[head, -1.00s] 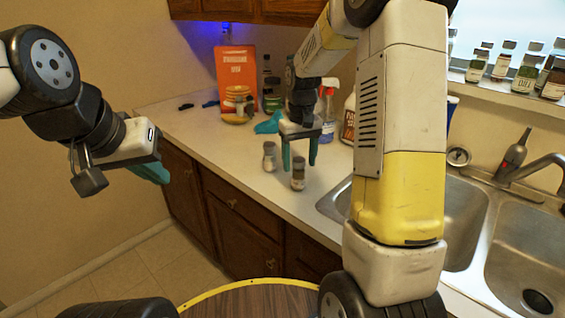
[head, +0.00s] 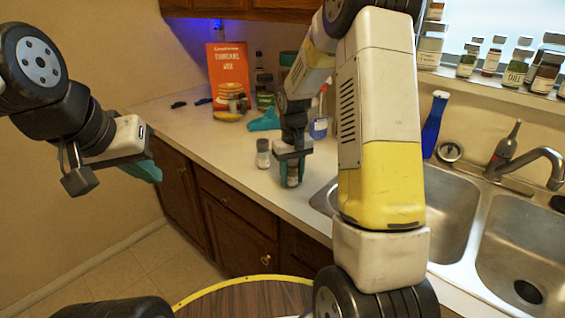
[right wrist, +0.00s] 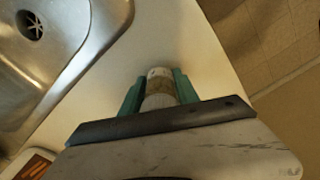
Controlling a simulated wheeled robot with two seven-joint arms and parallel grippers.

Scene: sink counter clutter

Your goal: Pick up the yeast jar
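A small jar with a pale lid and brownish body, which I take as the yeast jar (head: 293,178), stands upright near the counter's front edge; its label is unreadable. My right gripper (head: 292,172) points down over it, with teal fingers on both sides. In the right wrist view the jar (right wrist: 160,88) sits between the fingers (right wrist: 160,95), which appear to press on its sides.
The double sink (head: 450,215) lies to the right. A pancake mix box (head: 228,80), a teal cloth (head: 265,121) and bottles stand at the back. More jars (head: 515,73) line the windowsill. The counter left of the jars is clear.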

